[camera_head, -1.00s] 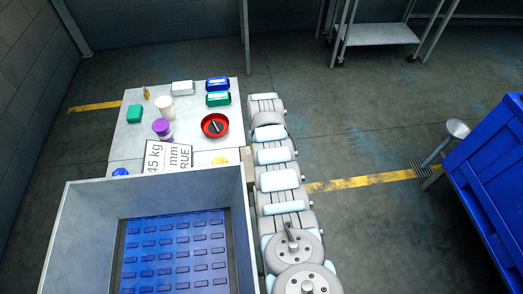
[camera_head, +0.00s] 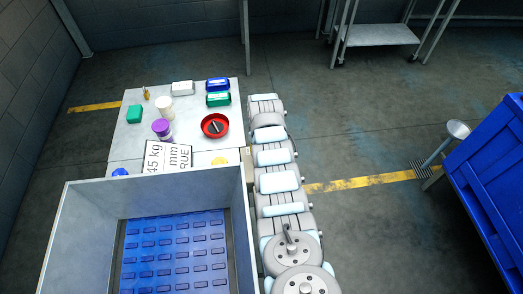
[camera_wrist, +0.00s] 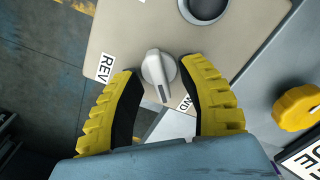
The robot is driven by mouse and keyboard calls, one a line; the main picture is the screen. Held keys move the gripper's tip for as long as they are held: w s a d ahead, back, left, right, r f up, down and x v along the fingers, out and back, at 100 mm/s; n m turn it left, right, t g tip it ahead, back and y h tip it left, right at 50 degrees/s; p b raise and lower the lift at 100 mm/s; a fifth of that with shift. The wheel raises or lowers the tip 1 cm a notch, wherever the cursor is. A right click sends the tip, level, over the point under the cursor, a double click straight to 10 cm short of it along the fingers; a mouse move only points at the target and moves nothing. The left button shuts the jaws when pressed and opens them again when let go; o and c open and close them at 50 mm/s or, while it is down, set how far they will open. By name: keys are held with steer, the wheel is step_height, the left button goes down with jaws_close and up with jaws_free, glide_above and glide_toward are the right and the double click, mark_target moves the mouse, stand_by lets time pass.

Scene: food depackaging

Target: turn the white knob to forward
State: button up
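The white knob (camera_wrist: 154,68), greyish in this light, sits on a beige panel (camera_wrist: 130,32) in the wrist view. Its pointer end is toward the bottom of the picture. A REV label (camera_wrist: 104,67) is to its left and a partly hidden label ending in D (camera_wrist: 184,104) is at its lower right. My gripper (camera_wrist: 160,70) is open, with one yellow ribbed finger on each side of the knob. Gaps show between the knob and both fingers. I cannot make out the knob in the head view.
A dark round button (camera_wrist: 207,7) and a yellow knob (camera_wrist: 298,108) are near my gripper. In the head view, a grey bin wall (camera_head: 75,225) surrounds a blue belt (camera_head: 175,250). A table (camera_head: 130,140) behind carries a red bowl (camera_head: 214,126) and several containers.

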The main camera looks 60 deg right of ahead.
steer(key=shift+r, duration=0.15)
steer(key=shift+d+r, duration=0.1)
steer(key=shift+r, duration=0.45)
step_height(320, 180, up, 11)
steer(key=shift+f, duration=0.15)
steer(key=shift+w+f, duration=0.1)
stand_by(0.6)
